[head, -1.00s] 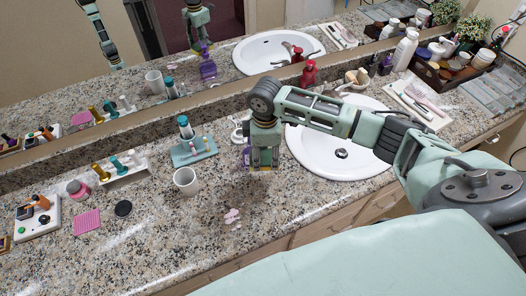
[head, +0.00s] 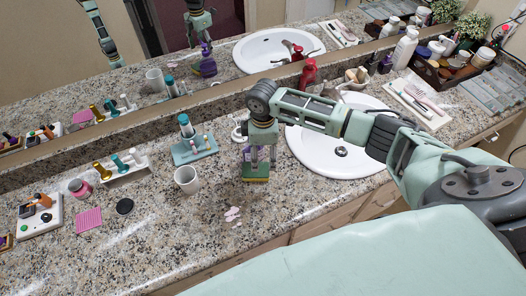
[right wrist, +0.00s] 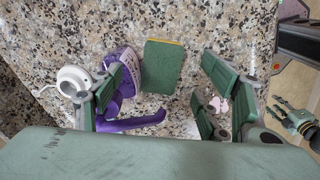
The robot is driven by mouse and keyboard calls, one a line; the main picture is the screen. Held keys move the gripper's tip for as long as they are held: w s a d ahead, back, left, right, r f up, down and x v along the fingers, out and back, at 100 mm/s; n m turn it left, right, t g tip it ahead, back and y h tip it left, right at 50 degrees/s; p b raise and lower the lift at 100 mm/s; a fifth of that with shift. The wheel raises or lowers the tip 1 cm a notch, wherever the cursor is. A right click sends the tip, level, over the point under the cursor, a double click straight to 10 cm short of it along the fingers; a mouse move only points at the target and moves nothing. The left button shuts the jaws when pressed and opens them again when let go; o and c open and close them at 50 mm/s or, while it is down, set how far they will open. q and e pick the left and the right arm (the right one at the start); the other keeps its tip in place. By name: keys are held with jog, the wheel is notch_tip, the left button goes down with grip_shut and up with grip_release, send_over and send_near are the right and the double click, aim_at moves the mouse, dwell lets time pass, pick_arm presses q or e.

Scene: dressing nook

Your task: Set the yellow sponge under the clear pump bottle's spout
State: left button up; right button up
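The yellow sponge (head: 256,176), with a green top and a yellow lower layer, lies flat on the counter below my right gripper (head: 260,158). In the right wrist view the sponge (right wrist: 163,67) lies between the spread fingers of my right gripper (right wrist: 163,98), clear of both. A pump bottle with purple contents (right wrist: 123,62) stands just left of the sponge. Its purple spout (right wrist: 135,123) points right, near the sponge's lower edge; I cannot tell if it is above the sponge. In the head view the arm mostly hides the bottle (head: 246,154). My left gripper (right wrist: 302,121) shows small at the right.
A white mug (head: 186,180) and a teal tray (head: 195,150) stand left of the sponge. The sink (head: 340,150) is to the right. A white round item (right wrist: 72,82) sits beside the bottle. Pink pieces (head: 232,213) lie in front. The counter's front is mostly clear.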

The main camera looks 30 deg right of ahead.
jog(key=shift+r, duration=0.1)
notch_tip(320, 180, up, 12)
jog(key=b, duration=0.1)
jog(key=shift+r+b, duration=0.15)
jog(key=shift+b, duration=0.2)
dwell(0.4)
